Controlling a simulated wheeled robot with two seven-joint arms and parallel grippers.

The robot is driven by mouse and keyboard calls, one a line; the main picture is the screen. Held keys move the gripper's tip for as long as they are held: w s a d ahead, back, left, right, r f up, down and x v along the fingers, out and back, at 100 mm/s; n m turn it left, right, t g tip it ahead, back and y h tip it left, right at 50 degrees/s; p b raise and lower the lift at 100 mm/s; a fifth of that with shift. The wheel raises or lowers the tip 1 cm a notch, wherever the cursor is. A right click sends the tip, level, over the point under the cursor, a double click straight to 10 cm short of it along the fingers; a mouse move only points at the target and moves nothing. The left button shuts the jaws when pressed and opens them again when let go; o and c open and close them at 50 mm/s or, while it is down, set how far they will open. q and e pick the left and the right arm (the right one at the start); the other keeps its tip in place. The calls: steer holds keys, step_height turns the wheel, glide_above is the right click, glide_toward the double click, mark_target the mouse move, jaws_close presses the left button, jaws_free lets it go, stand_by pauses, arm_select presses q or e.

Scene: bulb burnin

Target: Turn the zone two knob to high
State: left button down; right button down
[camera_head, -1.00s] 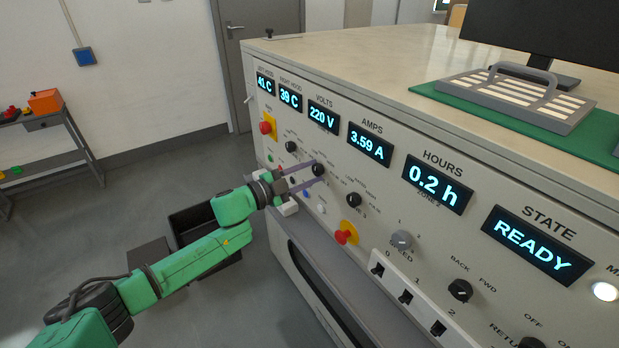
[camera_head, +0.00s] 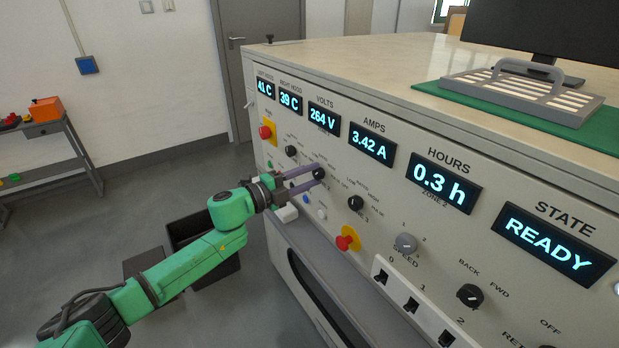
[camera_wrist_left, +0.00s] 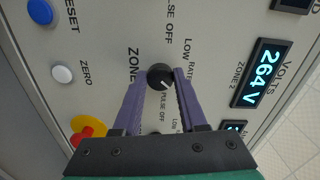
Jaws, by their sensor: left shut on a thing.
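My left gripper (camera_head: 318,174) reaches the panel from the left, its purple fingers shut on a black round knob (camera_wrist_left: 159,75). This is the middle of three similar knobs below the small displays. In the left wrist view the fingers lie on both sides of it, and its white pointer line points to the lower right. Part of a "ZONE" label shows beside it, with its number hidden, and "LOW", "RATED" and "PULSE OFF" are printed around. My right gripper is out of view.
Similar knobs sit on either side, one (camera_head: 291,151) to the left and one (camera_head: 355,203) to the right. A red emergency button (camera_head: 346,241) and a white socket strip (camera_head: 411,304) are lower on the panel. Floor is open at the left.

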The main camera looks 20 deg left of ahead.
arm_select(q)
steer(key=shift+f, duration=0.1)
steer(key=shift+c, duration=2.2)
jaws_free()
steer(key=b+v, duration=0.2)
steer(key=v, duration=1.2)
steer(key=shift+s, duration=0.25)
steer(key=shift+a, duration=0.15)
